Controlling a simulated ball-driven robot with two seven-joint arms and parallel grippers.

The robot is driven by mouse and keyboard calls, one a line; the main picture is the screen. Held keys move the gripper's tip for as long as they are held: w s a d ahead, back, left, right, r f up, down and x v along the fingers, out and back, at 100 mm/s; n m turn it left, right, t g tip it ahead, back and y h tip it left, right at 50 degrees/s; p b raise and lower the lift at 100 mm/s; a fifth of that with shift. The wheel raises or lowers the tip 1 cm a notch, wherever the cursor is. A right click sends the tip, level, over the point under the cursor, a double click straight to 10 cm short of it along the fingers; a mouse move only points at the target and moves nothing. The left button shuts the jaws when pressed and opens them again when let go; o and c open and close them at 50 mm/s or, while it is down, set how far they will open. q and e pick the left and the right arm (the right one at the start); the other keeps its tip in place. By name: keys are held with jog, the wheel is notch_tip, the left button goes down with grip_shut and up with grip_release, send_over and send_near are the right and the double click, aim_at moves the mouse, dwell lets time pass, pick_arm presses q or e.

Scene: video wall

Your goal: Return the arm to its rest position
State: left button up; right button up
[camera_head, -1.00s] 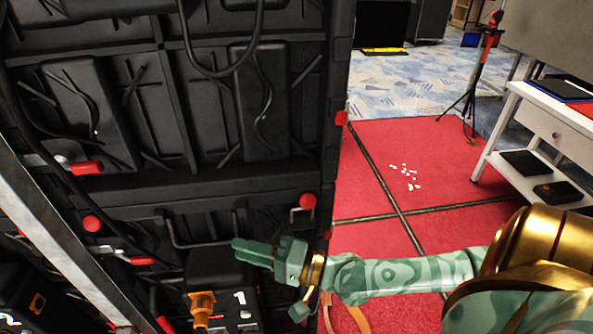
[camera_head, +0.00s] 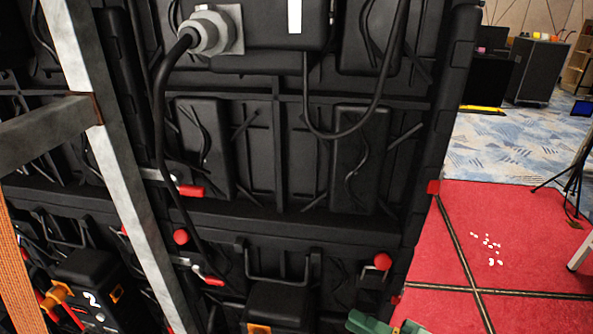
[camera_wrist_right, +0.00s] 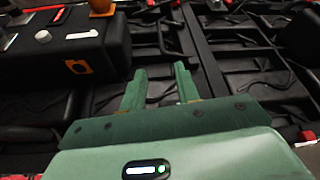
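My right gripper (camera_head: 385,325) shows only as a small green piece at the bottom edge of the head view, right of the middle. Most of that arm is below the picture. In the right wrist view the right gripper (camera_wrist_right: 161,72) has two green fingers standing apart with nothing between them. It is in front of the black back side of the video wall (camera_wrist_right: 240,42). I cannot tell the exact gap to the wall. My left gripper is in neither view.
The black video wall back (camera_head: 300,222) carries red knobs (camera_head: 383,261), handles and hanging cables (camera_head: 160,120). A grey metal post (camera_head: 110,150) crosses the left side. A black box with an orange connector (camera_head: 85,280) is low at left. The red floor (camera_head: 520,240) at right has white bits.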

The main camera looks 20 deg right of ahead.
jog(key=s+d+f+n+g+h, duration=0.1)
jog(key=d+f+n+g+h, duration=0.2)
jog(key=f, duration=0.4)
jog(key=s+d+f+n+g, duration=0.1)
jog(key=d+f+n, duration=0.3)
jog(key=f, duration=0.3)
jog(key=d+f+n+g+h, duration=0.1)
jog(key=d+f+n+h, duration=0.1)
jog(key=d+f+n, duration=0.3)
jog(key=s+d+f+n+g+h+p, duration=0.1)
jog(key=s+d+f+g+h, duration=0.2)
jog(key=s+f, duration=0.5)
jog(key=s+d+f+n+g+h, duration=0.1)
jog(key=s+d+f+g+h, duration=0.2)
jog(key=s+f, duration=0.5)
jog(key=s+a+f+g+h, duration=0.1)
jog(key=s+a+f+g, duration=0.2)
jog(key=s+f, duration=0.6)
jog(key=s+a+g, duration=0.1)
jog(key=s+a, duration=0.3)
jog(key=a, duration=0.3)
jog(key=s+a+f+m+g+y+p, duration=0.1)
jog(key=s+a, duration=0.3)
jog(key=a, duration=0.4)
jog(key=shift+s+f+y, duration=0.2)
jog(key=shift+f+y, duration=0.05)
jog(key=shift+y, duration=0.05)
